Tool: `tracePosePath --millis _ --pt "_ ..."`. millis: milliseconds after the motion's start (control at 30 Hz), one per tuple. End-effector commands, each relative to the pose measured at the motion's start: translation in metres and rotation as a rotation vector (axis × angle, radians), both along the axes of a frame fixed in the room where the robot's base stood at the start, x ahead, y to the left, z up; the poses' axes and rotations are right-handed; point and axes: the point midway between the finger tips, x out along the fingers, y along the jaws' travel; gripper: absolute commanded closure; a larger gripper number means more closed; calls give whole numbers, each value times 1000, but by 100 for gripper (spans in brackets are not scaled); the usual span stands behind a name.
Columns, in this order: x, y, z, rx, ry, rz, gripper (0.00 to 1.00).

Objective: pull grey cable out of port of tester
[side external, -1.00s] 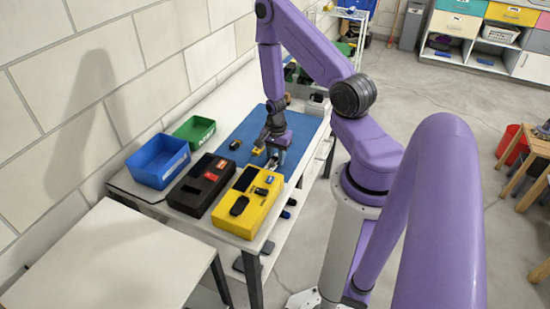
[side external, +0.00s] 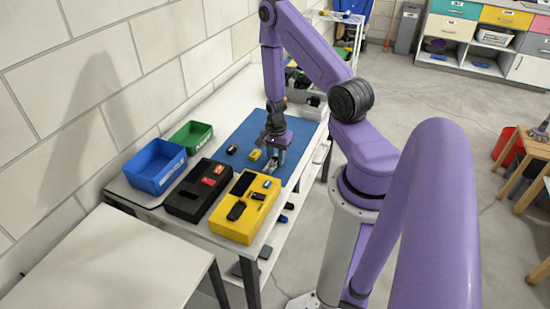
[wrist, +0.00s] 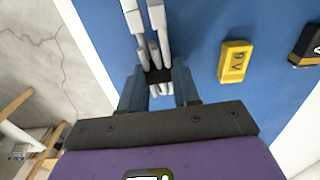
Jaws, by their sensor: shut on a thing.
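My gripper (wrist: 158,76) is shut on light grey pieces, which look like the grey cable (wrist: 139,28). In the wrist view they run up from the dark fingertips, with short grey bits below them. In the side external view my gripper (side external: 272,164) is low over the right part of the blue mat, behind the yellow case. I cannot tell which thing is the tester; no port shows clearly, and I cannot tell whether the cable is plugged in. A small yellow block (wrist: 235,62) with dark marks lies right of my gripper in the wrist view.
The blue mat (side external: 247,133) has free room behind the gripper. A yellow case (side external: 229,229) and a black case (side external: 185,203) stand in front. A blue bin (side external: 152,178) and a green bin (side external: 191,137) stand by the wall. A black-and-yellow block (wrist: 308,42) lies farther right.

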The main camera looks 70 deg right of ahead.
Motion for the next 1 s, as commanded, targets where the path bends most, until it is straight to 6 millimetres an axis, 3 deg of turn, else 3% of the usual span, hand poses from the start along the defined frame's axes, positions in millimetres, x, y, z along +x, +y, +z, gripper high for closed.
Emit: tracePosePath --millis 1000 --pt "0 -3 -8 0 0 1 99"
